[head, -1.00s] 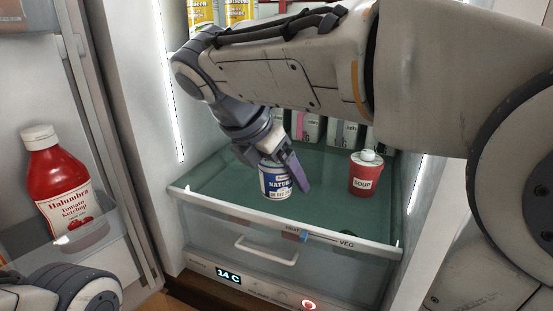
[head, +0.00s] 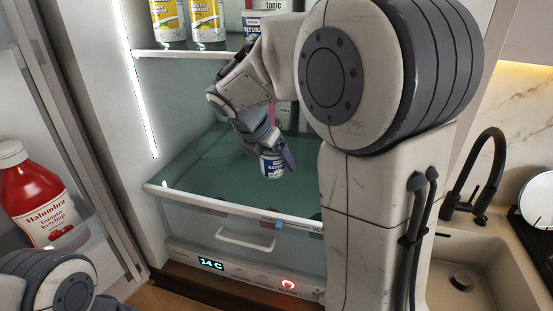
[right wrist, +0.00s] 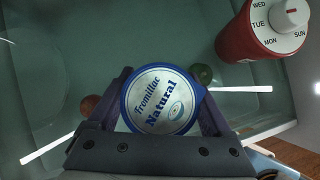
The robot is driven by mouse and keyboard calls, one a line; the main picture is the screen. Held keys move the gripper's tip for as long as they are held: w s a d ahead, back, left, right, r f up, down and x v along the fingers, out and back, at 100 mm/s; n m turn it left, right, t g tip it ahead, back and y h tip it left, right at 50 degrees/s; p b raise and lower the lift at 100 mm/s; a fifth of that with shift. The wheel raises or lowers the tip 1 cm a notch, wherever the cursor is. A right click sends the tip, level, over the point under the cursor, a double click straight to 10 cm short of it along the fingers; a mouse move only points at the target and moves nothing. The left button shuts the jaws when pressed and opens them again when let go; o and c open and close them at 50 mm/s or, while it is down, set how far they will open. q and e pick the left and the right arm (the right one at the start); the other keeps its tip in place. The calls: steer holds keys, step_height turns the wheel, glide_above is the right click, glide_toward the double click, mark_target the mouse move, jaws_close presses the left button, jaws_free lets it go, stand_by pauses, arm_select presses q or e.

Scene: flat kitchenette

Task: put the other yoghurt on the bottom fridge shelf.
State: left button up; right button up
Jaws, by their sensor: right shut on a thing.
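My right gripper (head: 272,150) is shut on a yoghurt pot (head: 271,167), white and blue with a "Natural" label. The pot is upright, low over the front part of the green glass bottom shelf (head: 205,178); I cannot tell whether its base touches the glass. In the right wrist view its round lid (right wrist: 163,101) shows between the two fingers. Another blue and white pot (head: 251,22), probably the same yoghurt, stands on the shelf above (head: 160,53). My left gripper is out of the head view; only part of that arm shows at lower left.
Yellow cartons (head: 187,20) stand on the shelf above. The open door holds ketchup (head: 35,195). The bottom shelf's left part is clear.

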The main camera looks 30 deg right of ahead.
steer(key=shift+w+d+f+p, duration=0.25)
steer(key=shift+d+f+p, duration=0.1)
steer(key=shift+f, duration=0.2)
steer(key=shift+f, duration=0.1)
steer(key=shift+f, duration=0.15)
steer(key=o, duration=1.3)
steer(key=shift+a+r, duration=0.1)
steer(key=shift+r, duration=0.2)
steer(key=b+v, duration=0.1)
steer(key=v, duration=0.6)
steer(key=shift+r, duration=0.1)
